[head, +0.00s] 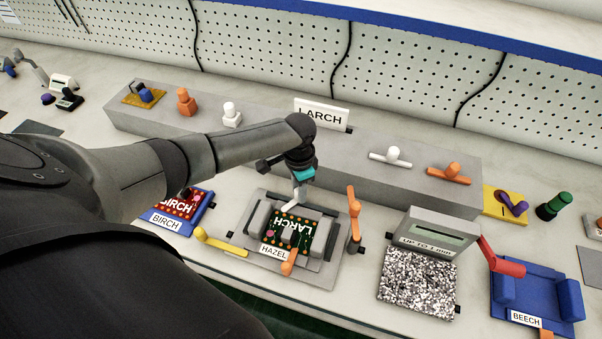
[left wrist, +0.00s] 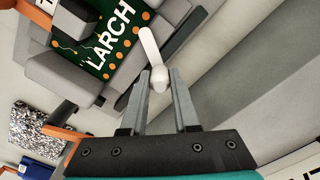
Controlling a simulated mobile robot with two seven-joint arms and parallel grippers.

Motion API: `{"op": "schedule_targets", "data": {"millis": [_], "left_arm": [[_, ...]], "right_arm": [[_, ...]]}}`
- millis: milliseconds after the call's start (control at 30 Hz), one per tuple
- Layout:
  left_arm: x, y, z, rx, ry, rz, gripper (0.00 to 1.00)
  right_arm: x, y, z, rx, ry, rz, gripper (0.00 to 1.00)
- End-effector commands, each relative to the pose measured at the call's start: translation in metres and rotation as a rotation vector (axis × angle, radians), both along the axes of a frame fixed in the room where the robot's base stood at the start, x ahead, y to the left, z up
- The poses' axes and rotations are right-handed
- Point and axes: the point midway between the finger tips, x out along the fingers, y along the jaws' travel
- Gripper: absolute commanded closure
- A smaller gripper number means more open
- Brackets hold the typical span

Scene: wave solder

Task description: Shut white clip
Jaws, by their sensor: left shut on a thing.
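The white clip (left wrist: 149,45) is a short white bar with a rounded knob. In the left wrist view the knob sits between my left fingertips (left wrist: 160,82), which are shut on it. The bar's far end points at the edge of the green LARCH board (left wrist: 105,50); I cannot tell whether it lies over it. In the head view my left gripper (head: 300,192) is at the back edge of the HAZEL fixture (head: 325,270), and the clip (head: 283,207) shows partly below it. The LARCH board (head: 289,230) sits in the fixture. My right gripper is not in view.
Orange clips stand at the fixture's right (head: 354,212) and front (head: 288,264), a yellow one (head: 222,243) at its left. Behind is a grey ledge (head: 370,135) with a LARCH sign (head: 322,113) and loose clips. A grey gauge block (head: 427,238) stands right.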

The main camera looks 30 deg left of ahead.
Motion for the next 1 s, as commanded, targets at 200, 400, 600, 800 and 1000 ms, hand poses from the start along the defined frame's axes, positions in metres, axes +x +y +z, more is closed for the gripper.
{"op": "schedule_targets", "data": {"millis": [200, 400, 600, 800, 1000], "left_arm": [[0.001, 0.005, 0.004, -0.003, 0.001, 0.202, 1.0], [0.002, 0.011, 0.003, -0.003, 0.001, 0.357, 1.0], [0.001, 0.015, 0.002, -0.001, 0.0, 0.469, 1.0], [0.001, 0.018, 0.001, -0.002, -0.002, 0.533, 1.0], [0.002, 0.019, 0.001, -0.003, -0.004, 0.557, 1.0]], "right_arm": [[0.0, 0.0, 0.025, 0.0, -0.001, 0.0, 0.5], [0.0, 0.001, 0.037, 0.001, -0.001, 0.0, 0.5], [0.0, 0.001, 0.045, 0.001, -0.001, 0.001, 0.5], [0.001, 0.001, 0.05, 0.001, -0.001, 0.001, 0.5], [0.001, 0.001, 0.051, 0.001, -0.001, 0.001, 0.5]]}}
